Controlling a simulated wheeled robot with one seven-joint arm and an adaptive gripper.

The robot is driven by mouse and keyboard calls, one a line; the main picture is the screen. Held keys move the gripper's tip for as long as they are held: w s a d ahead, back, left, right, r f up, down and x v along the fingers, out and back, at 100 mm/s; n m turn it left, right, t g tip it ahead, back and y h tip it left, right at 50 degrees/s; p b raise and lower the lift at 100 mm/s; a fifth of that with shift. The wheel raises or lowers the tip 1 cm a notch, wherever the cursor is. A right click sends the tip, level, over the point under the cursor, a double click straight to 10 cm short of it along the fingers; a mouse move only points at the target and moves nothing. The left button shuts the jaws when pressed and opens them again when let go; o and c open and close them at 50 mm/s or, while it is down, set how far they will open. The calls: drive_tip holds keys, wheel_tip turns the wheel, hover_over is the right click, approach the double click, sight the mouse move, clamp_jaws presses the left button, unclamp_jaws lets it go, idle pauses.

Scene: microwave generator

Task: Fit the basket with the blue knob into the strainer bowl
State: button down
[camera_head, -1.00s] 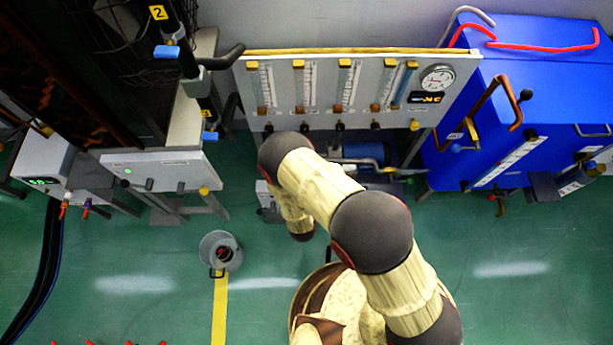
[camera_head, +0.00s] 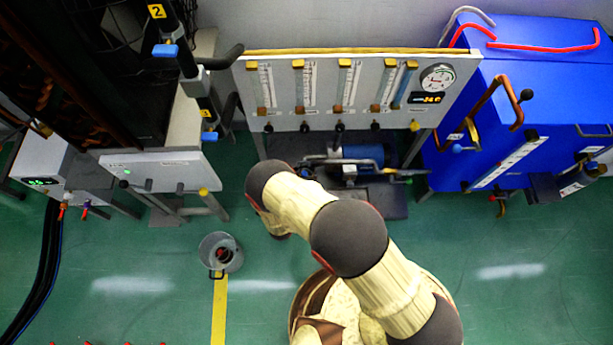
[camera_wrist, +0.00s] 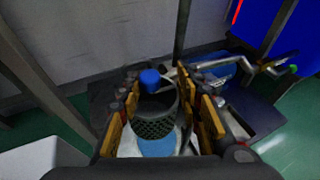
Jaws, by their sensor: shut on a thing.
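In the wrist view a dark mesh basket (camera_wrist: 154,122) shows between the two orange-padded fingers of my gripper (camera_wrist: 168,98). A blue knob (camera_wrist: 150,78) rises at its far end, and the basket looks held between the fingers. A round blue shape (camera_wrist: 157,147) lies at its near side; I cannot tell what it belongs to. In the head view my arm hides the gripper and the basket. I cannot make out the strainer bowl for sure in either view.
A pipe rig with a blue cylinder (camera_head: 362,152) stands on a dark base under the gauge panel (camera_head: 340,90). The blue cabinet (camera_head: 530,80) is at the right. A grey bucket (camera_head: 220,254) stands on the floor at the left. Green floor around it is mostly clear.

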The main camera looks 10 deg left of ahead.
drive_tip(key=shift+s, duration=0.15)
drive_tip(key=shift+s+f+n, duration=0.1)
drive_tip(key=shift+f+n, duration=0.05)
drive_tip(key=shift+n, duration=0.15)
wheel_tip(320, 180, down, 4)
drive_tip(key=b, duration=0.3)
drive_tip(key=shift+r, duration=0.25)
drive_tip(key=shift+f+b, duration=0.45)
drive_tip(key=shift+f, duration=0.55)
wheel_tip(320, 180, down, 7)
drive_tip(key=shift+f, duration=0.15)
idle(3.1)
drive_tip(key=c, duration=1.2)
unclamp_jaws()
drive_tip(key=shift+o, duration=0.2)
drive_tip(key=v, duration=1.2)
drive_tip(key=shift+d, duration=0.1)
